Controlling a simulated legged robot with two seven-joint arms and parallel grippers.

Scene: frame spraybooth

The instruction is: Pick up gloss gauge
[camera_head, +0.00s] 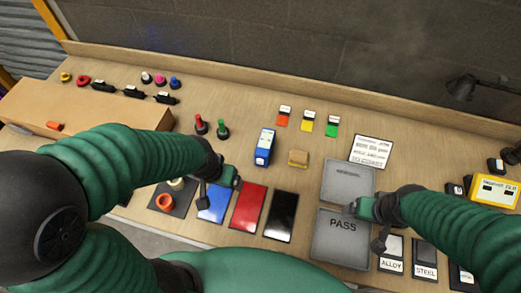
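A blue box-shaped device with a white label (264,146) stands upright on the bench near the middle; it looks like the gloss gauge, but its label is too small to read. My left gripper (236,181) is over the bench, left of and nearer than the blue device, above the blue and red panels and apart from the device. My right gripper (352,209) is over the grey PASS tray (341,240), to the right of and nearer than the device. Both grippers are small in view, with their fingers unclear. I see nothing held in either.
Blue, red (247,207) and black (281,217) panels lie in front. Red and green stamp-like items (200,124) stand to the left. A yellow meter (494,190) sits at the right. A wall backs the bench.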

